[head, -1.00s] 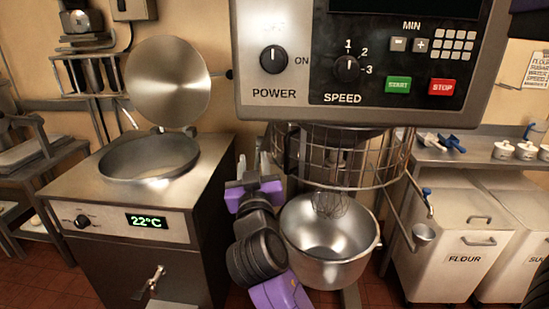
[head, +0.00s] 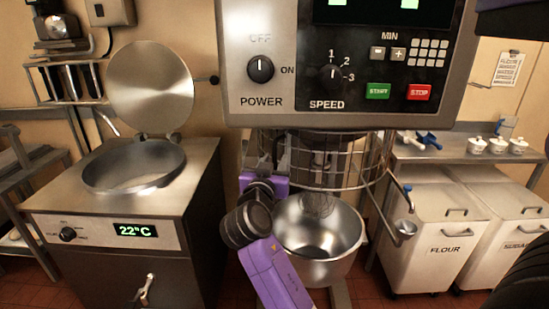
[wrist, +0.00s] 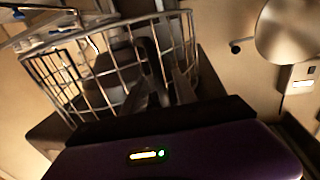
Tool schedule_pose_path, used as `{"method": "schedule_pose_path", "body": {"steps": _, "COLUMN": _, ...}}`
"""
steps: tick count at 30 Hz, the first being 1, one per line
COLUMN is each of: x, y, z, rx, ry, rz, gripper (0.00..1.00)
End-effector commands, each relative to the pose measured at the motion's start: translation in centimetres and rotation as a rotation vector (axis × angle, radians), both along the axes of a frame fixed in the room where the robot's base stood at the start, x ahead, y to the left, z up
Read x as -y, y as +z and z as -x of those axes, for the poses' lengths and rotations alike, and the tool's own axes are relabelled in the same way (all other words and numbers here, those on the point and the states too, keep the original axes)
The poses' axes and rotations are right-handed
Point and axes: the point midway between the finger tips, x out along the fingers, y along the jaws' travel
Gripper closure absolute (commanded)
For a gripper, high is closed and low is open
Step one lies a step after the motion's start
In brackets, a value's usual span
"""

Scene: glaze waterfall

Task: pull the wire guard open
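The wire guard (head: 340,176) is a round metal cage under the mixer head, curving around the space above the steel bowl (head: 318,262). It still closes off the front in the head view. My gripper (head: 266,165) is at the guard's left side, partly hidden behind my purple wrist. In the wrist view the guard (wrist: 88,72) fills the upper left. My gripper's grey fingers (wrist: 162,88) stand apart there, with a dark upright piece between or just beyond them. Contact with it cannot be made out.
The mixer's control panel (head: 345,65) overhangs the guard. A steel kettle (head: 130,195) with a raised lid (head: 150,88) stands left. White flour bins (head: 440,235) and a side table (head: 455,150) stand right. A small metal chute (head: 404,228) juts from the guard's right.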

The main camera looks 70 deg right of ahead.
Motion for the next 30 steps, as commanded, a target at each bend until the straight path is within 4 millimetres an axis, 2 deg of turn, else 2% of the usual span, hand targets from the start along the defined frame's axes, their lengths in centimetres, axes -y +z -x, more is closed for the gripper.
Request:
{"method": "schedule_pose_path", "body": {"steps": 3, "x": 0.61, "y": 0.02, "z": -0.11, "rx": 0.0, "ry": 0.0, "rz": 0.0, "gripper": 0.66}}
{"method": "schedule_pose_path", "body": {"steps": 11, "x": 0.68, "y": -0.03, "z": -0.15, "rx": 0.001, "ry": 0.001, "rz": 0.0, "gripper": 0.66}}
{"method": "schedule_pose_path", "body": {"steps": 16, "x": 0.67, "y": -0.03, "z": -0.14, "rx": 0.001, "ry": 0.001, "rz": 0.0, "gripper": 0.99}}
{"method": "schedule_pose_path", "body": {"steps": 30, "x": 0.66, "y": -0.03, "z": -0.14, "rx": 0.0, "ry": 0.001, "rz": 0.0, "gripper": 1.0}}
